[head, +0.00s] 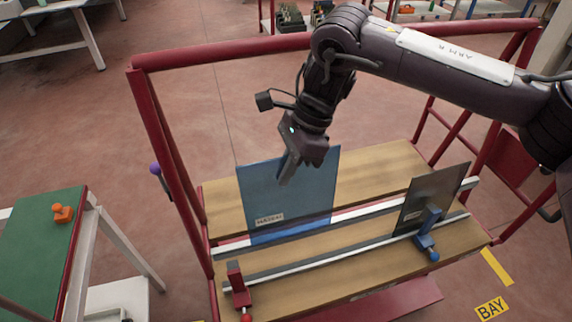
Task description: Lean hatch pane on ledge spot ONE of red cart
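A blue see-through pane (262,190) with a small pale label, too small to read surely, stands nearly upright over the red cart's (200,54) wooden deck. My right gripper (288,172) reaches down from above and appears shut on the pane at its upper edge, a finger lying over its face. The pane's lower edge overlaps the rear white ledge rail (385,208); I cannot tell whether it touches. No spot number is readable on the ledge. My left gripper is out of view.
A dark pane (425,198) stands at the deck's right end, beside a blue clamp (428,232). A red clamp (238,285) sits at the front left. A green-topped table (40,240) bears an orange item (63,213). Red cart posts and rails enclose the deck's back and sides.

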